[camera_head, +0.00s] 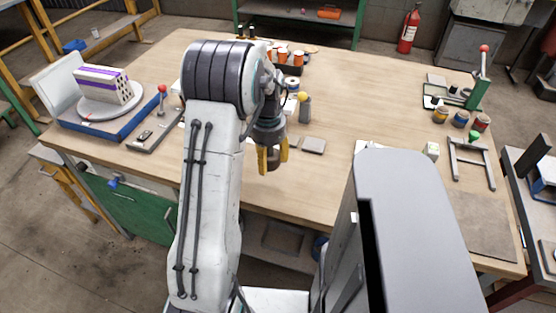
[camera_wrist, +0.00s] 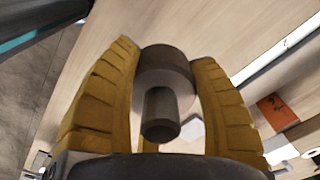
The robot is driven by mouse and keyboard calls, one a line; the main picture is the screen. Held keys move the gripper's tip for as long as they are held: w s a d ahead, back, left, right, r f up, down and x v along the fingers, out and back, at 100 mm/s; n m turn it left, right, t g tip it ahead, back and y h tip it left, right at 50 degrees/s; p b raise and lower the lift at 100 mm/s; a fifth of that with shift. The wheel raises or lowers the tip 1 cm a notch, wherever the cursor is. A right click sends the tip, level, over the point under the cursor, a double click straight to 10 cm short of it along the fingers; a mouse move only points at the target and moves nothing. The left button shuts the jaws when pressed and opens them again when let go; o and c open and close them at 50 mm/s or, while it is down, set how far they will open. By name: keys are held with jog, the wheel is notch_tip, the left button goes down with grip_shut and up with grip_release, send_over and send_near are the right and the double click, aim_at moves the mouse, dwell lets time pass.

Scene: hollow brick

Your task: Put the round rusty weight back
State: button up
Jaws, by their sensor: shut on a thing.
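My gripper (camera_head: 272,166) hangs above the front middle of the wooden workbench, its yellow fingers pointing down. It is shut on the round rusty weight (camera_head: 273,156), a dark brown disc that shows partly between the fingers. In the wrist view my gripper (camera_wrist: 172,85) has one finger on each side of the weight (camera_wrist: 163,62), and its knob (camera_wrist: 161,115) points toward the camera. The weight appears clear of the bench top in the head view. My arm hides part of the bench behind it.
The workbench (camera_head: 370,85) has clear wood right of my gripper. Small grey blocks (camera_head: 313,145) and a yellow-topped bottle (camera_head: 304,107) stand close by. Paint-like tins (camera_head: 460,118) and a lever press (camera_head: 478,85) stand at right.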

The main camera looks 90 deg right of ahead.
jog(key=shift+w+d+f, duration=0.55)
jog(key=shift+w+d, duration=0.05)
jog(key=shift+d, duration=0.15)
jog(key=shift+w+d+f, duration=0.5)
jog(key=shift+w+d, duration=0.1)
jog(key=shift+d, duration=0.1)
jog(key=shift+f, duration=1.95)
jog(key=shift+f, duration=0.2)
jog(key=o, duration=1.2)
jog(key=shift+a, duration=0.1)
jog(key=shift+r, duration=0.1)
notch_tip(320, 180, up, 12)
jog(key=shift+p, duration=0.45)
